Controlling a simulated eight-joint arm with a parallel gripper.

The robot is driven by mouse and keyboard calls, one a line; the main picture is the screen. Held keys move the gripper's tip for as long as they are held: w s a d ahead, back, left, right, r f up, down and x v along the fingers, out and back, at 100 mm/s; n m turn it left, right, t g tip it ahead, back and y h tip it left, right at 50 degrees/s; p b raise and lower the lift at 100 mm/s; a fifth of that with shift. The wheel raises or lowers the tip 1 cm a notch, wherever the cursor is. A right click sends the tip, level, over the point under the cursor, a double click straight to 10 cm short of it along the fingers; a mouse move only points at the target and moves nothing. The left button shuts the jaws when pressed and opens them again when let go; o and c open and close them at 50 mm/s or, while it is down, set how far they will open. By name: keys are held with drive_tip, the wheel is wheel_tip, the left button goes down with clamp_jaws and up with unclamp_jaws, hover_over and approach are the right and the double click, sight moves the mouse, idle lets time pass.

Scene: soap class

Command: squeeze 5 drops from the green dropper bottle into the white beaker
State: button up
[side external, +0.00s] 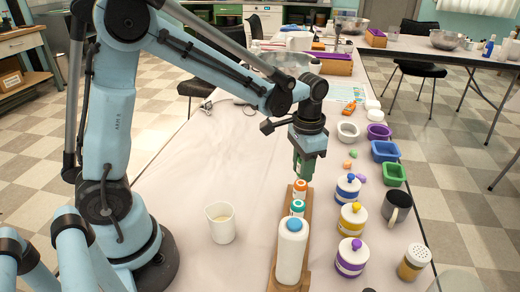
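The white beaker (221,228) stands upright on the pale table, left of a wooden rack, with something cream-coloured inside. A small bottle with a green-teal cap (298,206) stands in the rack, between an orange-capped bottle (300,188) behind and a large white blue-capped bottle (291,253) in front. My gripper (303,172) points down over the rack's far end, just above and behind the orange-capped bottle. A green part shows at its tip; I cannot tell whether it is the fingers or a held thing. The finger gap is too small to make out.
Right of the wooden rack (272,284) stand several white jars with blue, yellow and purple bands (352,221), a dark mug (397,206), a shaker (414,261) and coloured tubs (384,151). The table around and behind the beaker is clear.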

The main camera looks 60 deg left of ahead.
drive_tip(key=shift+r, duration=5.8)
drive_tip(key=s+f, duration=0.2)
drive_tip(key=s, duration=0.8)
drive_tip(key=s+f, duration=0.3)
drive_tip(key=s, duration=0.8)
drive_tip(key=shift+s+f, duration=0.25)
drive_tip(key=shift+f, duration=0.1)
drive_tip(key=shift+d, duration=0.1)
drive_tip(key=shift+c, duration=0.5)
